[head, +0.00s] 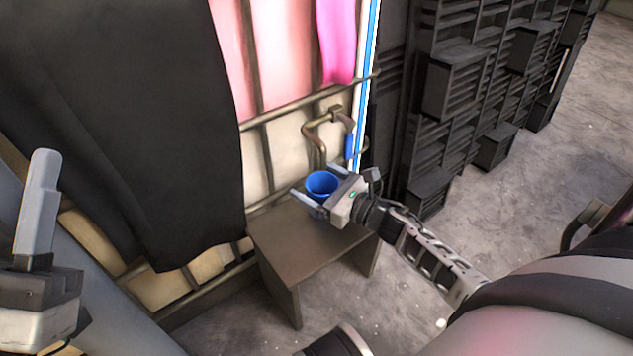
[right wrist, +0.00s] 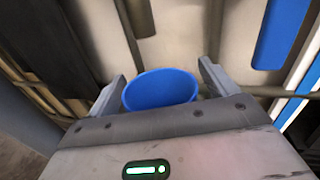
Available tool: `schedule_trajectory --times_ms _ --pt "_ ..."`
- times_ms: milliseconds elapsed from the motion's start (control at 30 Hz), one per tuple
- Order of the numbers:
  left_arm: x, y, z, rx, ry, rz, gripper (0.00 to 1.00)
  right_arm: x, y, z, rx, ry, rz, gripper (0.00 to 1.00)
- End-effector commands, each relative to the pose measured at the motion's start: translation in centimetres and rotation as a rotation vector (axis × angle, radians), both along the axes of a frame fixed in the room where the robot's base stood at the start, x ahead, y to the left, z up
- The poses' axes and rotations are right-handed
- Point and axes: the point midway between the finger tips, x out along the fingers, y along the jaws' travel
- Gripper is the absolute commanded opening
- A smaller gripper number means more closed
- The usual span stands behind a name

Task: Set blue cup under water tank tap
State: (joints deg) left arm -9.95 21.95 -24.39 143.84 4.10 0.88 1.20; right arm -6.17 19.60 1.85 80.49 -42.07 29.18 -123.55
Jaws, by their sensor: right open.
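The blue cup (head: 321,184) is upright near the far edge of a small brown table (head: 285,248), just below the curved brass tap pipe (head: 311,137) of the caged water tank (head: 252,165). My right gripper (head: 312,181) is open, with a finger on each side of the cup. In the right wrist view, the cup (right wrist: 161,90) stands between the spread fingers (right wrist: 157,85); gaps show beside it. The cup's base is partly hidden by the gripper. At the far left, one upright finger of my left gripper (head: 38,205) shows; its other finger is out of view.
A black cloth (head: 130,120) hangs over the tank's left side. A blue piece (head: 350,146) hangs at the tap's right end. Dark slatted crates (head: 465,85) stand to the right. The table's front is bare, and the grey floor (head: 570,130) at right is open.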

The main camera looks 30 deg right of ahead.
Motion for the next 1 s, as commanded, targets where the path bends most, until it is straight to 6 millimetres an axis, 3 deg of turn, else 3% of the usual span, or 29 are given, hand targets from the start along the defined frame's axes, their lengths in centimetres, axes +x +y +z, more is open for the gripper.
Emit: schedule_trajectory --times_ms 133,400,600,1000 --pt "0.3 0.0 -0.2 -0.006 0.056 -0.007 0.36 -2.0 -0.7 0.0 0.001 0.004 -0.002 0.85" --pt "1.2 0.3 -2.8 -0.063 0.286 -0.012 0.36 -7.5 -2.8 0.1 0.001 0.005 -0.001 0.85" --pt "1.3 0.2 -3.9 -0.08 0.373 -0.021 0.36 -10.3 -3.8 0.0 0.001 0.003 -0.001 0.85" --pt "1.4 0.2 -4.3 -0.086 0.403 -0.024 0.36 -11.3 -4.2 0.0 0.0 0.0 0.0 0.85"
